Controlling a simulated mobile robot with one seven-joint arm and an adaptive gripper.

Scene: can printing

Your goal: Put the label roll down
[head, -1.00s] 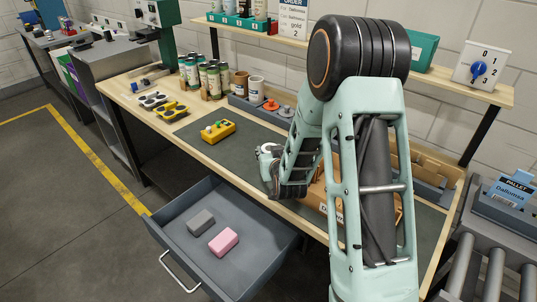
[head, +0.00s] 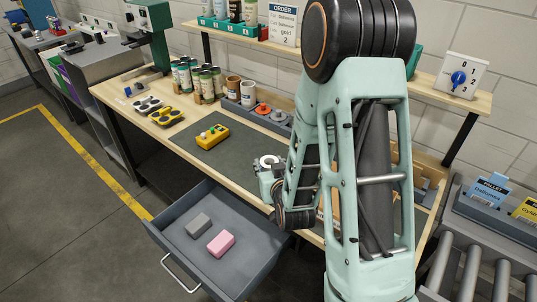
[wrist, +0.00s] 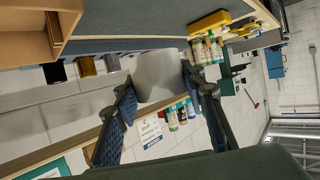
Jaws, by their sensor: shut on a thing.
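The label roll (wrist: 158,76) is a white cylinder held between the two blue-padded fingers of my gripper (wrist: 164,90) in the wrist view. In the head view the roll (head: 269,161) shows as a white ring with its round opening facing up. My gripper (head: 267,180) is shut on it near the front edge of the workbench. The dark green mat (head: 222,160) lies behind and to the left of the roll. I cannot tell whether the roll touches the mat. My arm hides part of the bench to the right.
A yellow control box (head: 212,135) sits on the mat to the left. Cans (head: 205,80) and grey fixtures (head: 268,115) stand at the back. An open drawer (head: 165,235) juts out below the bench, with a pink block (head: 221,243) and a grey block (head: 198,224) inside.

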